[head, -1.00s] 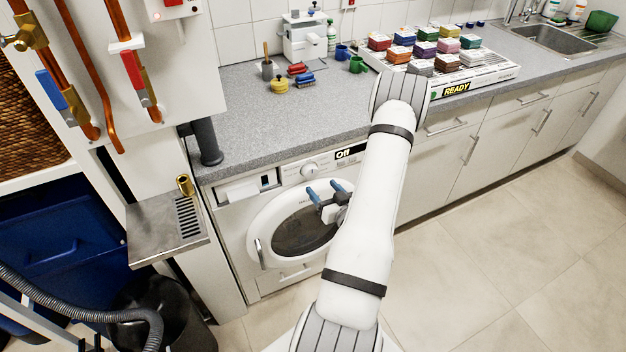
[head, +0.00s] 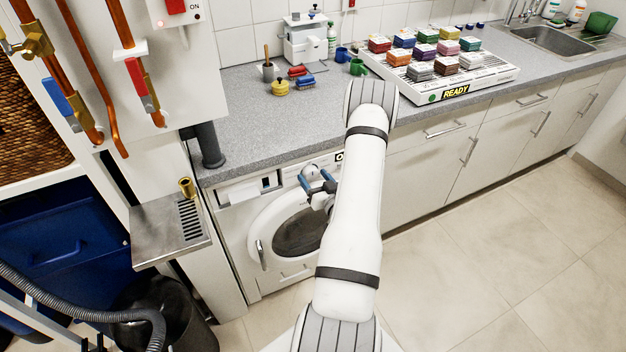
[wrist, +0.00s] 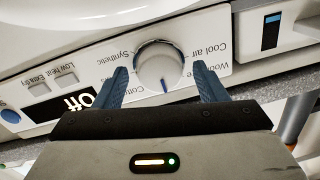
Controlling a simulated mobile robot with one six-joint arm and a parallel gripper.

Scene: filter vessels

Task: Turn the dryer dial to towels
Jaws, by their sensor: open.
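The white dryer (head: 290,243) stands under the counter, with its round door shut. In the wrist view its panel appears upside down. The round dial (wrist: 159,64) has a blue mark pointing toward the bottom of the picture. Labels around it read Synthetic, Cool air, and partly hidden "Cott" and "Wo"; I see no Towels label. The display (wrist: 80,100) reads Off, partly covered. My gripper (wrist: 162,72) is open, its blue fingers on either side of the dial; contact cannot be told. In the head view my gripper (head: 318,180) is before the panel.
A metal drip tray (head: 165,232) with a brass fitting juts out left of the dryer. Low heat and Extra dry buttons (wrist: 65,80) sit beside the display. The floor at right is clear.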

